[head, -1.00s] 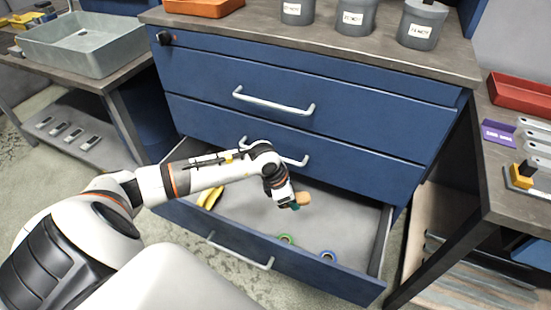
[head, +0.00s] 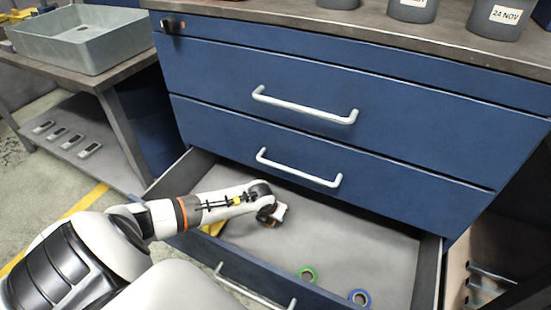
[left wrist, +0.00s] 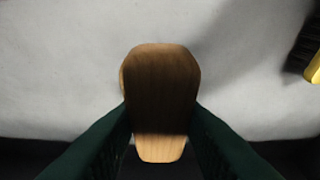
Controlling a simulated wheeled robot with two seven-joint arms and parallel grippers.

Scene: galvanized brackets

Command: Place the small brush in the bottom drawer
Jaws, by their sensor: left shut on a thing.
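The bottom drawer (head: 370,244) of the blue cabinet is pulled open, and its pale grey floor shows. My left gripper (head: 270,214) is inside it, towards the back left, pointing down. In the left wrist view its dark green fingers are shut on the small brush (left wrist: 161,90), whose wooden back faces the camera. Its bristles are hidden. The pale drawer floor shows beneath it; I cannot tell whether the brush touches the floor. In the head view my arm and gripper mostly hide the brush. My right gripper is out of view.
In the drawer lie a green tape roll (head: 308,274), a blue tape roll (head: 359,297) and a yellow-handled item (head: 213,228), which shows dark bristles in the left wrist view (left wrist: 314,68). The drawer's middle and right are clear. The upper drawers (head: 310,80) are shut above.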

